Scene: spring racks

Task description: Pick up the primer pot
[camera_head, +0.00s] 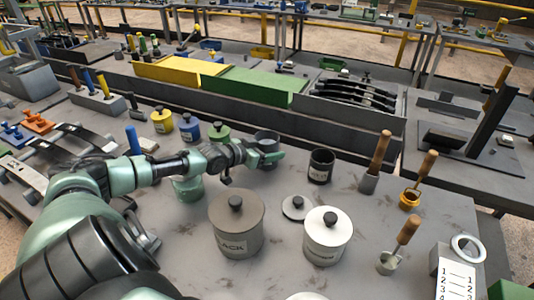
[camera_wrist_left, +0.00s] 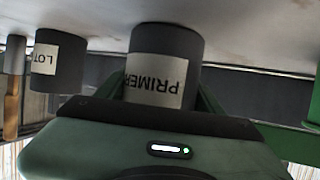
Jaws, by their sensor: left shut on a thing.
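The primer pot (camera_wrist_left: 168,48) is a dark grey cylinder with a white label reading PRIMER, upside down in the left wrist view. It sits between the fingers of my left gripper (camera_head: 266,152), which is shut on it. In the head view the pot's dark round top (camera_head: 266,135) shows at the gripper's end, and the gripper hides much of its side. I cannot tell whether its base touches the bench. My right gripper is not in view.
A dark open pot (camera_head: 321,167) stands right of the gripper, with wooden-handled tools (camera_head: 379,152) beyond. A BLACK-labelled lidded can (camera_head: 237,222) and a white can (camera_head: 327,236) stand in front. A long tray with yellow and green parts (camera_head: 258,84) runs behind.

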